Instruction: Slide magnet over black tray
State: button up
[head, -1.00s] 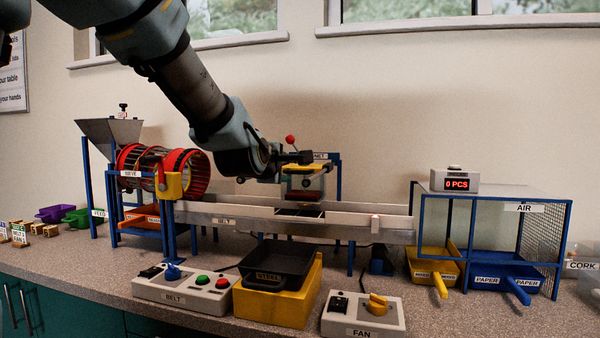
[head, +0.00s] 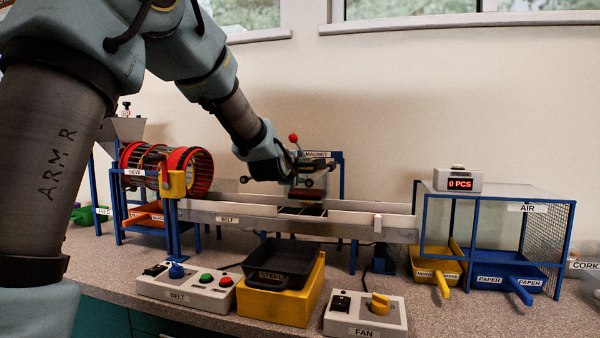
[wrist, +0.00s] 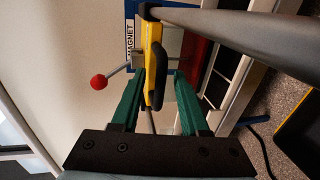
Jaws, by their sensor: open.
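The magnet (head: 306,192) hangs in its blue frame, labelled MAGNET (head: 317,154), above the belt. A yellow and black handle (wrist: 153,65) shows in the wrist view. My gripper (head: 318,166) is at the magnet frame and hides part of it in the head view. In the wrist view my gripper's green fingers (wrist: 152,88) are apart, one on each side of the handle. I cannot tell whether they touch it. The black tray (head: 278,256), labelled STEEL, sits on a yellow block in front of the belt, nearer than the magnet.
The belt trough (head: 375,222) runs under the magnet. A lever with a red ball (wrist: 98,82) stands close to my fingers. The belt control box (head: 184,285) and fan control box (head: 365,312) flank the yellow block (head: 305,295). The red drum sieve (head: 190,170) is left.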

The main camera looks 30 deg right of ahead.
jog(key=shift+c, duration=0.4)
grip_shut()
dwell(0.9)
